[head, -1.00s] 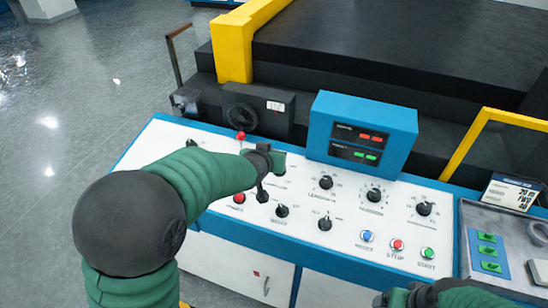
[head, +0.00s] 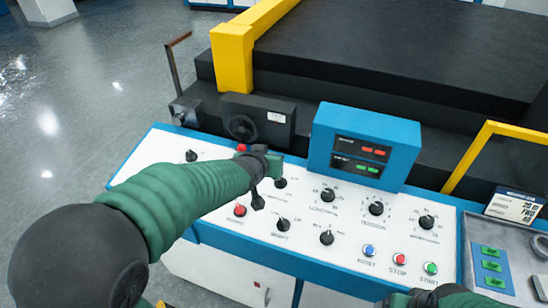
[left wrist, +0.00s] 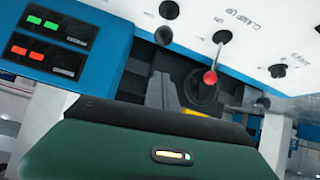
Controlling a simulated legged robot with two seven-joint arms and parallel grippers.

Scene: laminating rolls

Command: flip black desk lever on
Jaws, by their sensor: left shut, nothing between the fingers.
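My left gripper (head: 257,201) is shut and empty above the panel, to the right of and nearer than the red ball. In the left wrist view its grey fingers (left wrist: 168,88) appear left of the ball, apart from it. My right gripper (head: 388,299) is barely visible at the bottom edge.
The white panel (head: 315,260) carries several black knobs and coloured buttons. A blue display box (head: 320,145) stands at its back, right of my left gripper. A black machine with a yellow post (head: 232,55) rises behind. Open floor lies to the left.

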